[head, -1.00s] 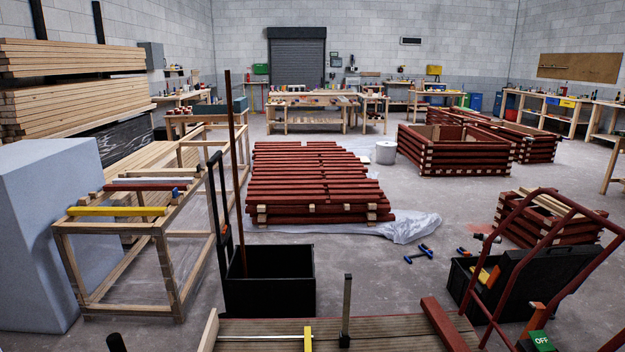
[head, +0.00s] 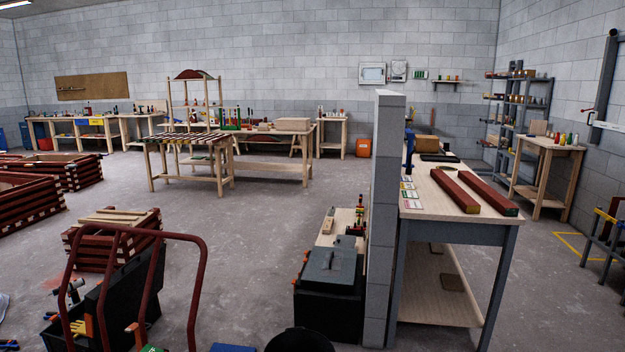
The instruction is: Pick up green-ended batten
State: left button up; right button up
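Two dark red battens lie side by side on a pale-topped workbench (head: 428,207) at the right. The right one is the green-ended batten (head: 488,193); its near end looks dark green. The left one is another red batten (head: 454,190), with a yellowish near end. They lie apart, with bare bench top between them. Neither of my grippers is in view, and nothing is seen touching the battens.
A grey block wall (head: 384,220) stands along the bench's left side. A dark toolbox (head: 330,285) is left of it. A red tubular frame (head: 190,290) stands at the front left. Shelves (head: 515,110) are behind right. Open floor (head: 250,235) lies centre left.

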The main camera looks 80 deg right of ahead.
aim_at(504, 206)
jog(key=z, duration=3.45)
jog(key=i+l+z, duration=0.1)
jog(key=i, duration=0.15)
jog(key=i+u, duration=0.1)
jog(key=i, duration=0.35)
jog(key=i+l, duration=0.15)
jog(key=i, duration=0.35)
jog(key=i+l+u, duration=0.15)
jog(key=i, duration=0.3)
jog(key=i+u, duration=0.1)
jog(key=i, duration=0.4)
jog(key=i+l+u, duration=0.25)
jog(key=i+l, duration=0.15)
jog(key=i, duration=0.15)
jog(key=i+l+u, duration=0.3)
jog(key=i+l, duration=0.2)
jog(key=i, duration=0.05)
